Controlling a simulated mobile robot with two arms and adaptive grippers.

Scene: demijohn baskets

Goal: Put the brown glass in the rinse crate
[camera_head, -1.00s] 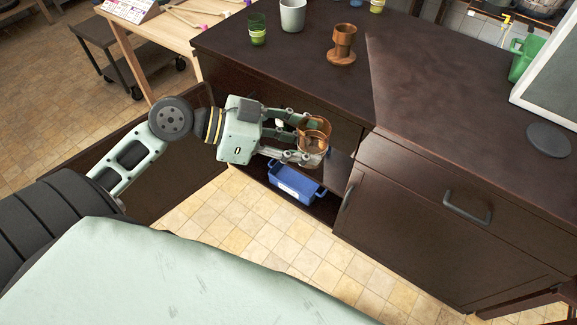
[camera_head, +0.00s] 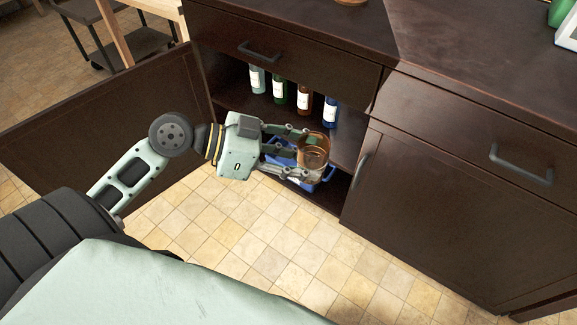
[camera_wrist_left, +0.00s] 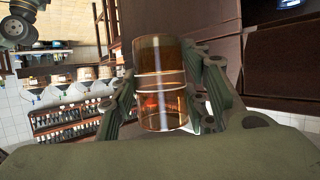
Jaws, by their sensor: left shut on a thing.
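My left gripper (camera_head: 292,153) is shut on the brown glass (camera_head: 313,152), a see-through amber tumbler. In the left wrist view the brown glass (camera_wrist_left: 160,85) stands between the two fingers, which touch it on both sides. The rinse crate appears to be the blue crate (camera_head: 328,175), low in the open cabinet. In the head view the glass and gripper overlap the crate and hide much of it. The height of the glass above the crate is hard to tell. My right gripper is out of view.
Several labelled bottles (camera_head: 304,98) stand on the cabinet's upper shelf behind the gripper. The open cabinet door (camera_head: 100,125) is at left. A closed drawer (camera_head: 290,55) lies above the opening, a closed cupboard front (camera_head: 440,220) to the right. Tiled floor in front is clear.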

